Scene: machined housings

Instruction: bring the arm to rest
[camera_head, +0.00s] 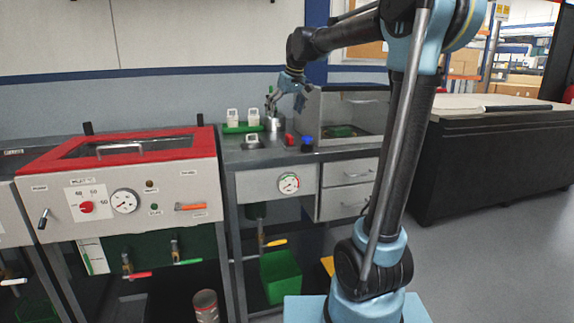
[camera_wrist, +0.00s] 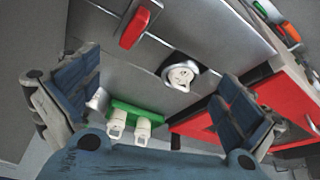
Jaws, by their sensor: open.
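My gripper (camera_head: 272,100) hangs at the end of my bent arm above the metal bench, close over a grey metal cylinder (camera_head: 273,124). In the wrist view my gripper (camera_wrist: 158,84) has its two blue-padded fingers wide apart with nothing held between them. Below and between the fingers lies the steel bench top (camera_wrist: 130,62). Whether the fingers touch anything is not clear.
Two white housings (camera_head: 232,115) stand on a green tray (camera_head: 243,128) at the bench's back. A red block (camera_head: 289,139) and a blue-topped item (camera_head: 307,143) lie right of the cylinder. A glass-fronted cabinet (camera_head: 345,112) stands close right. A red-lidded machine (camera_head: 120,150) is left.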

